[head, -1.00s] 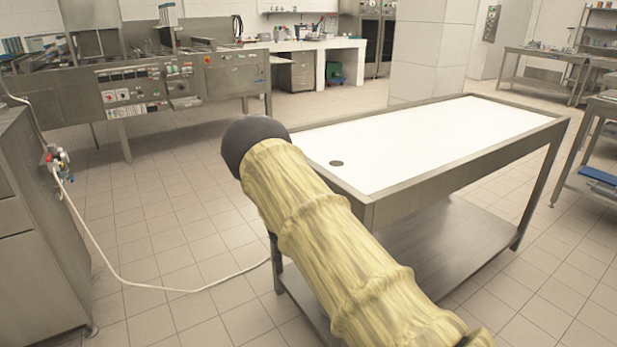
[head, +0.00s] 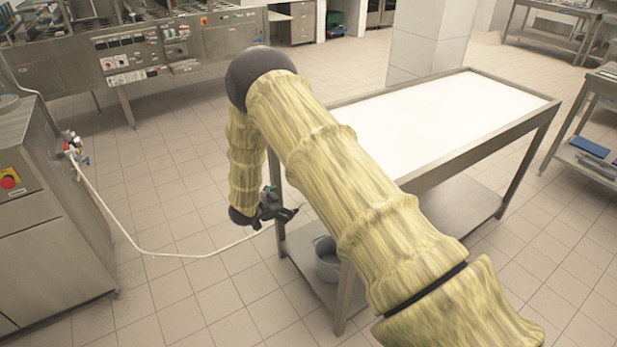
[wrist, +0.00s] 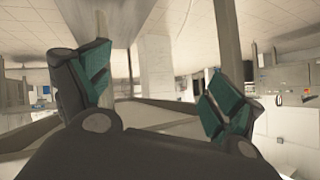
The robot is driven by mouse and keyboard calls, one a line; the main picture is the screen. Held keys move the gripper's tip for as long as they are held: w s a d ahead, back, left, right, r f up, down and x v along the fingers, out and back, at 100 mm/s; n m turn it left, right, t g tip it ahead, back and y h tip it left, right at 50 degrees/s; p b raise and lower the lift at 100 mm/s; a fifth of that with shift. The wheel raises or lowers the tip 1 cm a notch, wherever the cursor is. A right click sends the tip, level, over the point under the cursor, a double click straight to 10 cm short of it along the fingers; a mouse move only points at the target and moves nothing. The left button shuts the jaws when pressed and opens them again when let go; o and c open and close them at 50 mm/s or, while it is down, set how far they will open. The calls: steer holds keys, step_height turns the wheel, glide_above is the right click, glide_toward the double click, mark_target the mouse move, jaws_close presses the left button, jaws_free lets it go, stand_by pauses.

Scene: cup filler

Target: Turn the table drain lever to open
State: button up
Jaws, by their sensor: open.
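The table (head: 440,115) has a white top, a steel frame and a lower shelf. My gripper (head: 284,203) is open and empty beside the table's near left leg, below the level of its top. In the wrist view, the two green-padded fingers (wrist: 163,88) stand apart with nothing clearly held between them. I cannot make out the drain lever in either view. My arm hides the table's near left corner in the head view.
A white hose (head: 170,254) runs across the floor from the steel cabinet (head: 50,220) on the left, passing close to my gripper.

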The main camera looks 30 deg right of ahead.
steer(key=s+a+r+m+g+h+p, duration=0.1)
steer(key=s+a+r+g+h+p, duration=0.15)
steer(key=s+r+p, duration=0.45)
steer(key=s+a+r+g+h+p, duration=0.1)
steer(key=s+a+r+g+p, duration=0.2)
steer(key=s+r, duration=0.5)
steer(key=shift+t, duration=0.25)
steer(key=w+d+p, duration=0.1)
steer(key=d, duration=0.2)
steer(key=w+d+f+p, duration=0.1)
steer(key=d+p, duration=0.1)
steer(key=d, duration=0.1)
steer(key=w+d+f+p, duration=0.1)
steer(key=d, duration=0.3)
steer(key=shift+f+p, duration=0.15)
steer(key=shift+p, duration=0.25)
steer(key=c, duration=1.5)
steer(key=shift+o, duration=0.2)
